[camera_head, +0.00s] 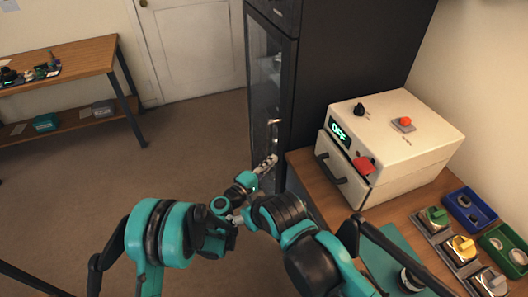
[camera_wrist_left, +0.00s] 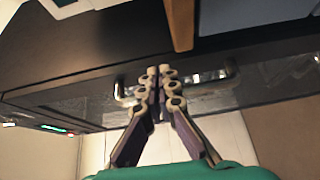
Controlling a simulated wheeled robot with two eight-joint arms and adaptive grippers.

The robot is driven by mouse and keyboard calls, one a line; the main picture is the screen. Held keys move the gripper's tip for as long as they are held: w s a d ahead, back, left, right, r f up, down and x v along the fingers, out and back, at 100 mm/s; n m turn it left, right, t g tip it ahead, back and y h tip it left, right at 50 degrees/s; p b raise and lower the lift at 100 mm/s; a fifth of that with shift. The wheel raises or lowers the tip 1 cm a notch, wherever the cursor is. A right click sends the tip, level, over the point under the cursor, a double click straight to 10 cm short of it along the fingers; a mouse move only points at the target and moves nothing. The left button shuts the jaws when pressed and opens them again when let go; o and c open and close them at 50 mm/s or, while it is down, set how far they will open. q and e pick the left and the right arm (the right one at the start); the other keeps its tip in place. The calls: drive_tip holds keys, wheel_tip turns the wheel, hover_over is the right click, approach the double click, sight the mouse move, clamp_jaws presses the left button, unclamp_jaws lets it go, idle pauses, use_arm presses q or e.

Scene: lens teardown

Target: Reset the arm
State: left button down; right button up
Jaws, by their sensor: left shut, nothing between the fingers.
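My left gripper (camera_head: 267,163) is at the middle of the head view, in front of the lower part of a tall dark cabinet (camera_head: 268,80) with a glass door. Its fingers are together and empty; they show close up in the left wrist view (camera_wrist_left: 165,85). A pale bar handle (camera_wrist_left: 234,82) runs behind the fingertips there, with no clear sign of a grip on it. The bent teal and black links of my arm fill the lower middle of the head view. My right gripper is not seen.
A white box (camera_head: 415,150) with an "OFF" display and a drawer stands on the wooden counter (camera_head: 300,165) at right. Trays with coloured parts (camera_head: 470,208) lie at its front right. A workbench (camera_head: 75,60) stands far left. The floor between is clear.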

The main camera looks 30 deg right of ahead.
use_arm(q)
drive_tip(key=a+r+m+y, duration=0.1)
drive_tip(key=a+r+y, duration=0.1)
drive_tip(key=a+r, duration=0.35)
drive_tip(key=a+r+m+t+y, duration=0.1)
drive_tip(key=a+r+y, duration=0.1)
drive_tip(key=a, duration=0.6)
drive_tip(key=a+r+m+y, duration=0.2)
drive_tip(key=a+r, duration=0.2)
drive_tip(key=a, duration=0.3)
drive_tip(key=s+a+y, duration=0.3)
drive_tip(key=s+a, duration=0.3)
drive_tip(key=a, duration=0.5)
drive_tip(key=s+a+f+y, duration=0.1)
drive_tip(key=s+a+y, duration=0.3)
drive_tip(key=a, duration=0.7)
drive_tip(key=s+a+f+y, duration=0.1)
drive_tip(key=s+a+y, duration=0.2)
drive_tip(key=s+a, duration=0.4)
drive_tip(key=a, duration=0.4)
drive_tip(key=shift+s+f+y+p, duration=0.15)
drive_tip(key=shift+s+y+p, duration=0.2)
drive_tip(key=shift+y, duration=0.05)
